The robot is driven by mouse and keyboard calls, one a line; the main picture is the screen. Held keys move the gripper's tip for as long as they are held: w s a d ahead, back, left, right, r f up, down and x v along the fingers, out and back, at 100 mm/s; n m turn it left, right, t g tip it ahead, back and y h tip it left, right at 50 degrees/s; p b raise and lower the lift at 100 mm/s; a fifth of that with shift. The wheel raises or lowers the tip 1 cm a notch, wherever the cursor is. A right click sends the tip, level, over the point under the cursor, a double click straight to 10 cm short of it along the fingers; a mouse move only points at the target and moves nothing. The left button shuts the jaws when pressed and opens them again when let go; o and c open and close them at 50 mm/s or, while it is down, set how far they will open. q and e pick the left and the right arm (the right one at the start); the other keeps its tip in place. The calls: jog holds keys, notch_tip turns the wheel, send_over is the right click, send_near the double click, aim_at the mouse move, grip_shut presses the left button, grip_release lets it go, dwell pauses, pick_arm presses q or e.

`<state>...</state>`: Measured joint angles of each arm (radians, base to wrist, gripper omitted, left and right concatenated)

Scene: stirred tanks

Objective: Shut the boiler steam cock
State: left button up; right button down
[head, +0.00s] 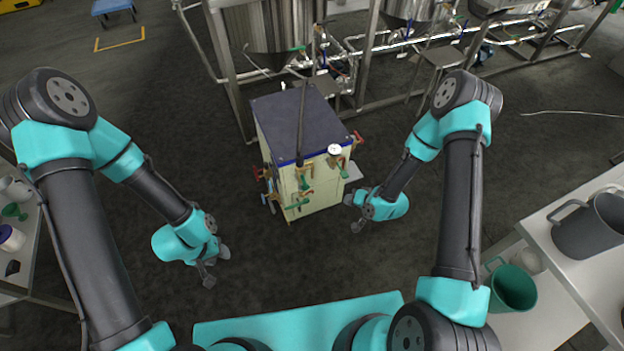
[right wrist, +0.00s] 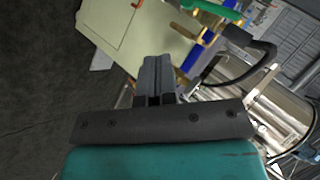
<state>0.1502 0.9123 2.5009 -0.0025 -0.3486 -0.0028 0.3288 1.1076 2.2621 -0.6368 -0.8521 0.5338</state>
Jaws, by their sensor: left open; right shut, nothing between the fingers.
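The boiler (head: 298,110) is a cream box with a dark top, standing on the floor at the middle of the head view. Red-handled cocks (head: 356,138) and green-handled cocks (head: 303,184) sit on its front and sides; I cannot tell which is the steam cock. My right gripper (head: 354,214) is shut and empty, just right of the boiler and apart from it. In the right wrist view its closed fingers (right wrist: 155,78) show before the boiler's cream panel (right wrist: 140,28), with a green handle (right wrist: 212,8) beyond. My left gripper (head: 216,268) is open and empty, left of and nearer than the boiler.
A round white gauge (head: 334,149) and a dark upright pipe (head: 301,125) are on the boiler. Steel tanks (head: 270,27) on frames stand behind it. A bench with a grey jug (head: 592,228) and a green mug (head: 512,288) is at right. The floor around the boiler's front is clear.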

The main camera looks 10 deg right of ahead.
aim_at(304, 181)
jog(key=shift+w+a+m+t+y, duration=0.2)
jog(key=shift+w+m+t+y, duration=0.45)
jog(key=shift+w+t+y, duration=0.6)
jog(key=shift+w+a+m+t+y, duration=0.15)
jog(key=shift+w+m+t+y, duration=0.65)
jog(key=shift+w+y, duration=0.7)
jog(key=s+a+x, duration=0.2)
jog(key=x, duration=1)
jog(key=shift+w+a+f, duration=0.15)
jog(key=shift+w+a, duration=0.05)
jog(key=shift+a, duration=0.05)
jog(key=shift+a+n, duration=0.15)
jog(key=shift+n, duration=0.1)
